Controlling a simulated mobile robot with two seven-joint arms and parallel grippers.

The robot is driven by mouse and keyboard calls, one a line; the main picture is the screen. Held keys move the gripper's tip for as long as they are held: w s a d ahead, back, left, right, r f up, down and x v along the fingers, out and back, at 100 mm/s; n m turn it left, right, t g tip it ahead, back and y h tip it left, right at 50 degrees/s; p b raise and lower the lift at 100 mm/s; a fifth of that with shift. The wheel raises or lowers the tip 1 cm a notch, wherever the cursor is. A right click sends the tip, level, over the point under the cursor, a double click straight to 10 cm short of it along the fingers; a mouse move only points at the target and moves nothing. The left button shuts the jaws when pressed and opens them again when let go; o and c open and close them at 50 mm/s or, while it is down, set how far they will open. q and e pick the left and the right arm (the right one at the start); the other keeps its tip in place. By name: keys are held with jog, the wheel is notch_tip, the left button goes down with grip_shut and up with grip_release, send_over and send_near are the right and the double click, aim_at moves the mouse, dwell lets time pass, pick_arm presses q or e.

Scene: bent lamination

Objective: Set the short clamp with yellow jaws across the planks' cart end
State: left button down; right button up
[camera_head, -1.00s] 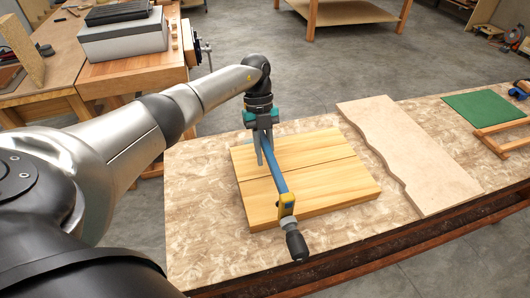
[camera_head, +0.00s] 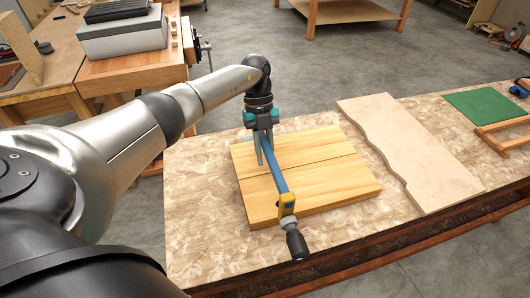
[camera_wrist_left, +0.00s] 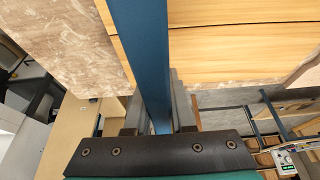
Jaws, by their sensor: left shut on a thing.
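The short clamp (camera_head: 276,176) has a blue bar, yellow jaws and a dark handle. It lies across the left part of two light wood planks (camera_head: 335,178), which lie side by side on the workbench. Its near yellow jaw (camera_head: 287,205) is at the planks' near edge, with the handle sticking out past it. The far jaw is hidden behind my gripper. My left gripper (camera_head: 261,150) is shut on the blue bar near its far end. The left wrist view shows the bar (camera_wrist_left: 146,60) between the fingers (camera_wrist_left: 160,110), with planks (camera_wrist_left: 240,50) beneath. My right gripper is out of view.
A wavy-edged board (camera_head: 410,150) lies right of the planks. A green mat (camera_head: 485,108) and a wooden frame (camera_head: 503,140) lie farther right. A wooden bench with a grey box (camera_head: 123,40) stands at the back left. The workbench (camera_head: 205,235) is bare left of the planks.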

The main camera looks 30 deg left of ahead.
pick_arm(q)
jog(key=shift+f, duration=0.1)
jog(key=b, duration=0.4)
send_over(265, 179)
jog(key=shift+w+a+f, duration=0.1)
jog(key=shift+w+f, duration=0.1)
jog(key=shift+f, duration=0.9)
jog(key=shift+w+a+f, duration=0.1)
jog(key=shift+w+f, duration=0.1)
jog(key=shift+f, duration=1.15)
jog(key=shift+f+b, duration=0.65)
jog(key=shift+f, duration=0.1)
jog(key=shift+b+x, duration=0.7)
jog(key=shift+x, duration=0.3)
jog(key=shift+s+a+f, duration=0.2)
jog(key=shift+f, duration=0.1)
jog(key=c, duration=0.7)
grip_release()
jog(key=shift+w+d, duration=0.1)
jog(key=v, duration=1.2)
jog(key=p+v, duration=0.1)
jog(key=v, duration=0.5)
jog(key=shift+d, duration=0.4)
